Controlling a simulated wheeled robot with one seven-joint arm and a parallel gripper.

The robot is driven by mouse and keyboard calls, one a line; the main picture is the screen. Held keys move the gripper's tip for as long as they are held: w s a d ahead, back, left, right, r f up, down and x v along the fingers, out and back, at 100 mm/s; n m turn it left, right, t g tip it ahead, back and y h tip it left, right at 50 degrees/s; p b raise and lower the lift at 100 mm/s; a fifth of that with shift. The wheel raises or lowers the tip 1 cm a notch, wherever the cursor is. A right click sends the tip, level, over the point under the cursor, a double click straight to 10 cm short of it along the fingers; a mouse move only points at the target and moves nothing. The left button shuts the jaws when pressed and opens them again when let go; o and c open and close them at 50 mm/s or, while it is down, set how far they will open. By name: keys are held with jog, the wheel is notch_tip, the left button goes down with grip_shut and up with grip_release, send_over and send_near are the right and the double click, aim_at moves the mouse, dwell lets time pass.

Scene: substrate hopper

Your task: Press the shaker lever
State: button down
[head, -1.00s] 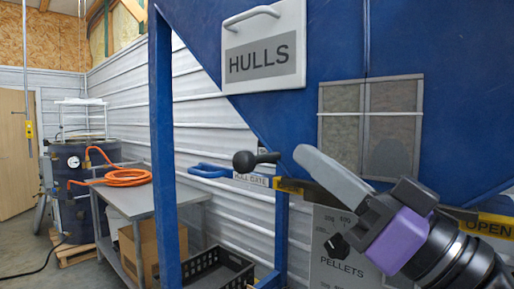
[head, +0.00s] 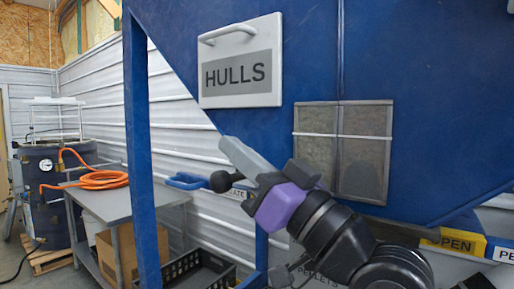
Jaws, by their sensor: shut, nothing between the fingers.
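A black ball knob (head: 221,181) on a short dark bar, which looks like the shaker lever, juts left in front of the blue hopper frame, below the HULLS sign. My gripper (head: 236,152) is shut and empty, its grey fingers pointing up and left. The fingertips show just above and right of the knob. Part of the lever's bar is hidden behind my gripper. I cannot tell whether the fingers touch it.
A blue pull-gate handle (head: 186,181) sticks out just left of the knob. A blue upright post (head: 143,170) stands left of it. The hopper wall (head: 310,60) is close behind my gripper. A black crate (head: 197,270) lies below. A grey bench (head: 125,199) holds an orange hose.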

jog(key=shift+a+f, duration=0.15)
jog(key=shift+f, duration=0.6)
jog(key=shift+a+f, duration=0.1)
jog(key=shift+f, duration=0.65)
jog(key=shift+f+n+g+y+b, duration=0.5)
jog(key=shift+f+n+b, duration=0.7)
jog(key=shift+b, duration=1.8)
jog(key=shift+f+n+g+y+b, duration=0.5)
jog(key=shift+f+n+b, duration=0.7)
jog(key=shift+b, duration=1.75)
jog(key=shift+w+f+m+h, duration=0.1)
jog(key=shift+f+m+h, duration=0.2)
jog(key=shift+f, duration=0.1)
jog(key=r+p, duration=0.2)
jog(key=s+r+p, duration=0.1)
jog(key=r, duration=0.2)
jog(key=shift+d+r+p, duration=0.1)
jog(key=shift+r+p, duration=0.05)
jog(key=shift+p, duration=0.25)
jog(key=b, duration=0.3)
send_near(234, 175)
jog(key=shift+s+d+r, duration=0.1)
jog(key=shift+s+d, duration=0.1)
jog(key=shift+s, duration=0.8)
jog(key=shift+s+d+r, duration=0.1)
jog(key=shift+s+d, duration=0.1)
jog(key=shift+s, duration=0.8)
